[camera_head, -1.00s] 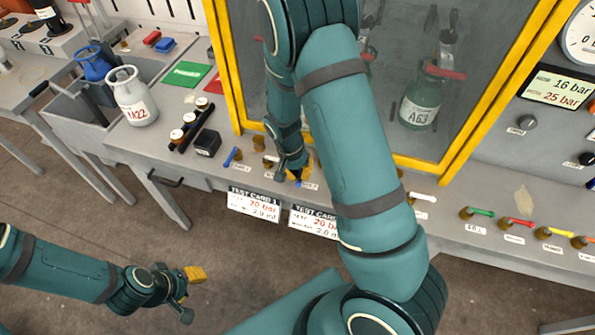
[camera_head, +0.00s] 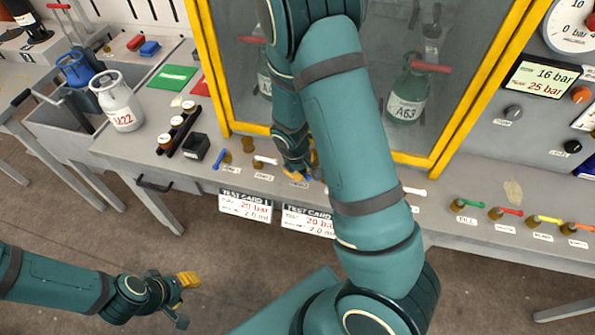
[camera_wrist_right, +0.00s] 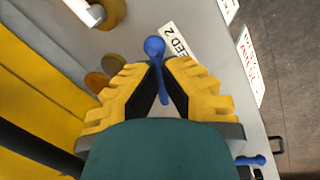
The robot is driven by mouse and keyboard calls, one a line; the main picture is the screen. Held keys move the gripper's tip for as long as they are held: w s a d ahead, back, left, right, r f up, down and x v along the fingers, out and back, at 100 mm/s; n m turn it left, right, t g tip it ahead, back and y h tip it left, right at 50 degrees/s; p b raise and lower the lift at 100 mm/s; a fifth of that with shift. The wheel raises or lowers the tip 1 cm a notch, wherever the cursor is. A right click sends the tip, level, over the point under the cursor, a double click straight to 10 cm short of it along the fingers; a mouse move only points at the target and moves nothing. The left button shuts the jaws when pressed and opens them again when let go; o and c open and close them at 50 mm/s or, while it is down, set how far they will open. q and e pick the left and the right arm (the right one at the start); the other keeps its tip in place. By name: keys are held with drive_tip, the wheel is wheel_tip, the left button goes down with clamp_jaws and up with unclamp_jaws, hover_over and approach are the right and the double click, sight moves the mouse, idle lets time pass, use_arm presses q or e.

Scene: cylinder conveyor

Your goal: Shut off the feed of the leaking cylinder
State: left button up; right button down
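A blue valve lever (camera_wrist_right: 158,75) labelled FEED 2 (camera_wrist_right: 180,42) stands on the bench front in the right wrist view. My right gripper (camera_wrist_right: 160,66) has its yellow fingers close on both sides of this lever and appears shut on it; its knob sticks out past the fingertips. In the head view my right arm mostly hides this gripper (camera_head: 298,175). Another blue lever (camera_head: 219,158) and a white lever (camera_head: 265,160) are to its left. A green cylinder marked A63 (camera_head: 406,95) stands in the cabinet; a second cylinder (camera_head: 264,75) is partly hidden. My left gripper (camera_head: 183,297) is open and empty, away from the bench.
The yellow-framed cabinet (camera_head: 208,60) rises behind the levers. Several coloured valve levers, including a green one (camera_head: 470,204), line the right front. A display (camera_head: 541,86) reads 16 bar and 25 bar. Test cards (camera_head: 245,205) hang from the front edge.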

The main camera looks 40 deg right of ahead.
drive_tip(key=n, duration=0.1)
drive_tip(key=d+n, duration=0.1)
drive_tip(key=n, duration=0.1)
drive_tip(key=shift+f+t, duration=0.15)
drive_tip(key=shift+t, duration=0.15)
drive_tip(key=shift+w+d+n+b, duration=0.1)
drive_tip(key=shift+d+n+b, duration=0.1)
drive_tip(key=shift+n, duration=0.45)
drive_tip(key=shift+w+d+n+b, duration=0.1)
drive_tip(key=shift+n+b, duration=0.05)
drive_tip(key=shift+n, duration=0.5)
drive_tip(key=shift+y, duration=0.3)
drive_tip(key=c, duration=1)
unclamp_jaws()
drive_tip(key=shift+w, duration=0.1)
drive_tip(key=shift+r, duration=0.65)
wheel_tip(320, 180, up, 11)
drive_tip(key=s+a, duration=0.1)
drive_tip(key=shift+s+a+f, duration=0.2)
drive_tip(key=shift+s+a, duration=0.1)
drive_tip(key=shift+a, duration=0.1)
